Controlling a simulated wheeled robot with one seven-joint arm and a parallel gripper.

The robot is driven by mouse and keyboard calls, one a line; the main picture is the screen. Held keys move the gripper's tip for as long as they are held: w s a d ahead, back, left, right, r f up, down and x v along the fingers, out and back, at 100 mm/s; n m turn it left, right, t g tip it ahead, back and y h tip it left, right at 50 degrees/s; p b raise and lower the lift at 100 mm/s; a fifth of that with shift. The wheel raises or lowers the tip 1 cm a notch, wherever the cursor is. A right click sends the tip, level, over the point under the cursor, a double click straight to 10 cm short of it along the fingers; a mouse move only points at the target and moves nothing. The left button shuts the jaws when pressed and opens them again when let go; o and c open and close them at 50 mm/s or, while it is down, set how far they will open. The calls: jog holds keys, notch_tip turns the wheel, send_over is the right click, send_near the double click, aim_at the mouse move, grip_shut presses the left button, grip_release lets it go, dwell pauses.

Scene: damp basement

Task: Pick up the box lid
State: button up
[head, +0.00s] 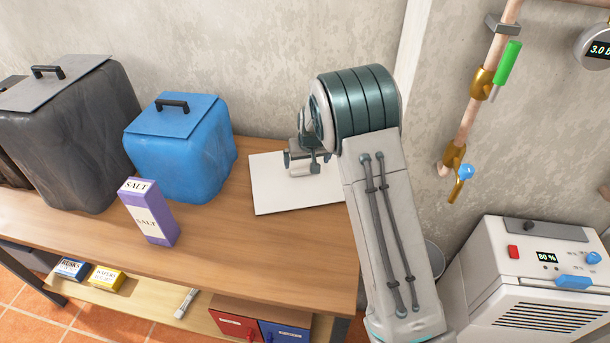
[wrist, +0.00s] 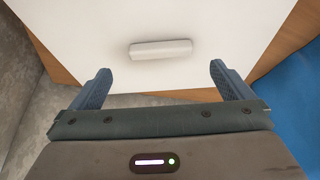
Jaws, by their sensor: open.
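The box lid (head: 272,193) looks like a flat white panel on the wooden table, close to the wall. In the wrist view the white lid (wrist: 90,25) fills much of the picture, with a short white bar handle (wrist: 160,50) on top. My gripper (head: 308,168) is over the lid, and my arm hides its right part in the head view. In the wrist view my gripper (wrist: 159,70) is open, with a finger on either side of the handle's line. The handle appears just beyond the fingertips, and nothing is held. I cannot tell the exact height gap.
A blue bin (head: 190,160) with a black-handled lid stands left of the white lid. A larger dark bin (head: 75,135) is farther left. A purple salt box (head: 150,213) stands near the front. A white dehumidifier (head: 535,295) is at right. The table's front right is clear.

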aim_at(305, 169)
jog(key=shift+p+x, duration=0.5)
jog(key=shift+x, duration=2.5)
jog(key=shift+w, duration=0.1)
jog(key=c, duration=1)
